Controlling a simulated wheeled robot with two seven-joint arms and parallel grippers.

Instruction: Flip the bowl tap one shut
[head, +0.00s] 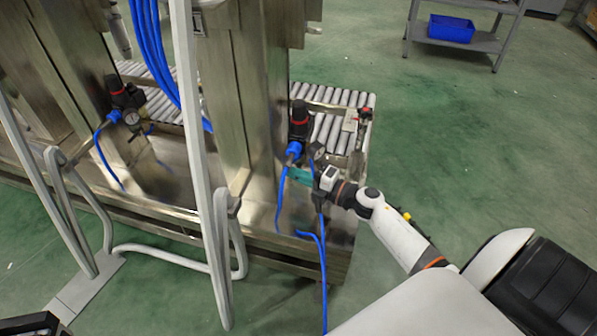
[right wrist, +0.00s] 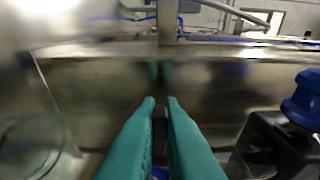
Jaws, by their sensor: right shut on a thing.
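An air unit (head: 300,122) with a black body, a red ring and a blue lower part is mounted on the steel frame, with a round gauge (head: 318,150) beside it. My right gripper (head: 302,175) is just below this unit, its teal fingers pointing left. In the right wrist view the fingers (right wrist: 160,102) are shut on a small dark part (right wrist: 160,128). It is mostly hidden between them, so I cannot make out whether it is the bowl tap or how it is turned. My left gripper is not in view.
A second air unit (head: 122,92) with a gauge is further left. Blue hoses (head: 322,265) hang close to my right gripper. A roller conveyor (head: 335,125) lies behind. A grey shelf with a blue bin (head: 451,28) is at the back right. The green floor between is clear.

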